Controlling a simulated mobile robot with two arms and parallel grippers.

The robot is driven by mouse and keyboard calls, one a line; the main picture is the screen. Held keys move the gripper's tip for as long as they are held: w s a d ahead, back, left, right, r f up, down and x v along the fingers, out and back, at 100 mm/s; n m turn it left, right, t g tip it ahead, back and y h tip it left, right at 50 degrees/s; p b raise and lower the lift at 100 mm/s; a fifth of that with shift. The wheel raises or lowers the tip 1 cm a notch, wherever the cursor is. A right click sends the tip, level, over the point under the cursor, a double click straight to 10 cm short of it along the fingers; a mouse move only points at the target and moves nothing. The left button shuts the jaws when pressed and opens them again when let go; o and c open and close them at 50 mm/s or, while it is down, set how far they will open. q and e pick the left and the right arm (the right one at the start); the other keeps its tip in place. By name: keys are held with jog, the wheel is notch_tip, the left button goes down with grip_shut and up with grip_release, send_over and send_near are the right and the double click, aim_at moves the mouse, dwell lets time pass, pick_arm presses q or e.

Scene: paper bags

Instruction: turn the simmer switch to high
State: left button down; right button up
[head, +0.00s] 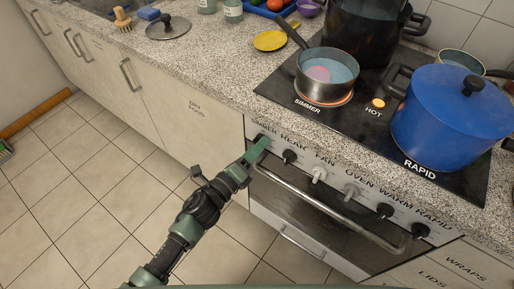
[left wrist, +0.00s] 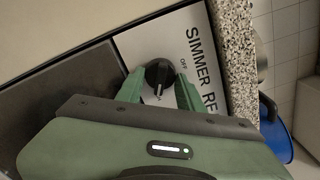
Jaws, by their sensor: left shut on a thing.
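The simmer switch is a black round knob (left wrist: 159,73) on the pale oven panel, beside the printed words SIMMER and OFF in the left wrist view. Its light mark points down in that picture, away from OFF, roughly a quarter turn round. My left gripper (left wrist: 160,84) is shut on the knob, with one green finger on either side. In the head view my left gripper (head: 259,147) is at the left end of the knob row and mostly hides the knob. Any HIGH mark is not visible. My right gripper is not in view.
A saucepan (head: 313,87) with pink and blue contents stands on the glowing SIMMER ring. A blue pot (head: 448,125) stands at RAPID. The HOT light (head: 378,103) glows. The black neighbouring knob (head: 289,157) and the oven handle (head: 320,208) are close to my gripper.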

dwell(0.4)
pick_arm(q)
jog(key=c, duration=0.9)
grip_release()
jog(key=shift+c, duration=0.2)
jog(key=v, duration=0.7)
jog(key=shift+s+a+b, duration=0.2)
jog(key=shift+s+b, duration=0.15)
jog(key=shift+b, duration=0.1)
